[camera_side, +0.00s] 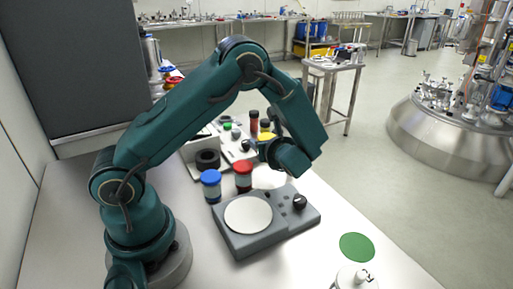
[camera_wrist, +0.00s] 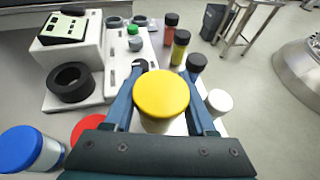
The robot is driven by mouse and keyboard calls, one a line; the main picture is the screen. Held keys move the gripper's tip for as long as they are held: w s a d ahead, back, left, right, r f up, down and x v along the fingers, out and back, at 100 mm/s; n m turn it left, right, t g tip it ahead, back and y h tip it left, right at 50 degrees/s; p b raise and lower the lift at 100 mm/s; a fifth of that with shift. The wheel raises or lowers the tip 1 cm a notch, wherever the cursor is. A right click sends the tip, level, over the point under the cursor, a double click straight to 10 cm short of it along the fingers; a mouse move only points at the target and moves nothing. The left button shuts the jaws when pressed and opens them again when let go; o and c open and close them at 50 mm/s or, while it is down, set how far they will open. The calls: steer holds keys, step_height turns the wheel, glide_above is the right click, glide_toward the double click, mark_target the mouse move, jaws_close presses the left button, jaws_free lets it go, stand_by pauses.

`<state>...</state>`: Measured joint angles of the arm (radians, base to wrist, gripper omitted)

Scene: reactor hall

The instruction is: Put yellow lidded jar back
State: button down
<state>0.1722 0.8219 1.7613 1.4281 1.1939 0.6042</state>
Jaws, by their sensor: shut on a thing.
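The yellow lidded jar (camera_wrist: 162,98) is between the fingers of my gripper (camera_wrist: 165,88) in the wrist view, its round yellow lid facing the camera. My gripper is shut on it. In the side view a bit of the yellow lid (camera_side: 266,136) shows behind my wrist, and my fingers are mostly hidden there. Whether the jar touches the surface below cannot be told. A white rack (camera_wrist: 100,88) with a black ring and small vials stands to the left of the jar in the wrist view.
A blue-lidded jar (camera_side: 211,185) and a red-lidded jar (camera_side: 243,176) stand near a grey hotplate-like device (camera_side: 266,222). Dark-capped red (camera_wrist: 171,30) and yellow vials (camera_wrist: 180,46) stand beyond my gripper. A white-capped jar (camera_wrist: 219,101) is close on the right. A green disc (camera_side: 357,247) lies on clear bench.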

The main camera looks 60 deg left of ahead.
mark_target(269, 170)
steer(key=shift+w+d+f, duration=0.4)
steer(key=shift+w, duration=0.05)
steer(key=shift+f, duration=2)
steer(key=shift+f, duration=0.2)
steer(key=c, duration=0.5)
jaws_free()
steer(key=shift+r, duration=0.15)
